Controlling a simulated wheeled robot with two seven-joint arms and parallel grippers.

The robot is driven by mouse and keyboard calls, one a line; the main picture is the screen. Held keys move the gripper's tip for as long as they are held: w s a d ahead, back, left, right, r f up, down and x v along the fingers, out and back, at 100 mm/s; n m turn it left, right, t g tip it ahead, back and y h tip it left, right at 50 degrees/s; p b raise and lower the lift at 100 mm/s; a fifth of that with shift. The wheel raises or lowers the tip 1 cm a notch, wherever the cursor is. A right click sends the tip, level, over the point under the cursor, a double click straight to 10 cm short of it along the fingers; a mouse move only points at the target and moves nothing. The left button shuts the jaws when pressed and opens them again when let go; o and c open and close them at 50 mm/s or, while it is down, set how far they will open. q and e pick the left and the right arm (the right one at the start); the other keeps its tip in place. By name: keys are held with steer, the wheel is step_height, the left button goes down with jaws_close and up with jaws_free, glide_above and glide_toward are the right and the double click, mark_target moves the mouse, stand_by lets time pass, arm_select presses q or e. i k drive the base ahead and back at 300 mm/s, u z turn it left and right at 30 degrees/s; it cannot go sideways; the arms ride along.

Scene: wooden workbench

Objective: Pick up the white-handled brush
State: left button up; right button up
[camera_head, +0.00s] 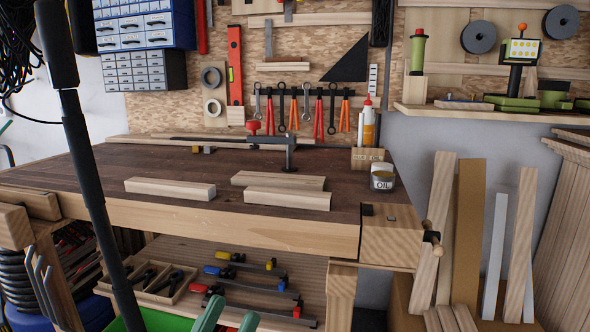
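I cannot make out a white-handled brush anywhere in the head view. On the shelf at the right lies a small flat light-coloured item (466,105), too small to identify. The wooden workbench (110,165) carries several pale wood pieces, a clamp and containers, with no clear brush among them. I cannot make out either of my grippers in this view.
Wood pieces (170,189) lie on the bench. A dark pole (85,170) crosses the left side. Boards (465,230) lean at right.

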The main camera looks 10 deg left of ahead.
mark_target(361, 122)
steer(key=z, duration=2.1)
steer(key=i, duration=1.35)
steer(key=u, duration=3.75)
